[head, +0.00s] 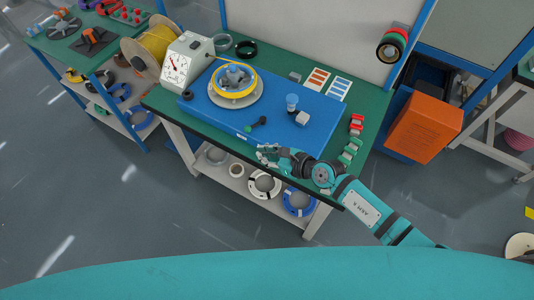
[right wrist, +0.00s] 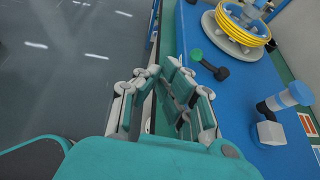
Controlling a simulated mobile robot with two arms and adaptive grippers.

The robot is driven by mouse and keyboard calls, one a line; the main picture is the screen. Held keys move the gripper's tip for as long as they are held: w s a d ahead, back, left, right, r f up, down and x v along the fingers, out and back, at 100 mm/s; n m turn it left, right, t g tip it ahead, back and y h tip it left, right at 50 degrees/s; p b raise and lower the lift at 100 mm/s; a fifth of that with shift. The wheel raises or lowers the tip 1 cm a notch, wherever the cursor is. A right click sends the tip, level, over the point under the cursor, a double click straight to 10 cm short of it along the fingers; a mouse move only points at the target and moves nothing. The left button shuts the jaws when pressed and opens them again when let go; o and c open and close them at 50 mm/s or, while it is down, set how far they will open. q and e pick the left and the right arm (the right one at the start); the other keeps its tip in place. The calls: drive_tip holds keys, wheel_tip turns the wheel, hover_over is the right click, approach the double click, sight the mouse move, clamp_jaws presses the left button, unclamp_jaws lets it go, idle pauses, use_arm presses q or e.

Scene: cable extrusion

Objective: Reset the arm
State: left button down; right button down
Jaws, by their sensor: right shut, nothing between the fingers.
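My right gripper (head: 266,153) is at the front edge of the green workbench (head: 165,104), beside the blue board (head: 222,122). It is shut with nothing between its fingers. In the right wrist view the gripper (right wrist: 160,75) is over the bench edge, with the blue board to its right. My right arm (head: 365,205) comes in from the lower right in the head view. My left gripper is not in view.
On the board are a yellow cable spool (head: 235,85), a dark handle with a green knob (head: 258,124) and a blue-topped fixture (head: 292,103). A dial gauge (head: 178,68) stands at the left. Cable coils (head: 265,184) lie on the lower shelf. The front floor is clear.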

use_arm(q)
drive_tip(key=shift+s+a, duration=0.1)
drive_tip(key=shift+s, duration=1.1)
use_arm(e)
drive_tip(key=shift+s+d+r, duration=0.25)
drive_tip(key=shift+s+r, duration=0.1)
drive_tip(key=shift+s, duration=0.35)
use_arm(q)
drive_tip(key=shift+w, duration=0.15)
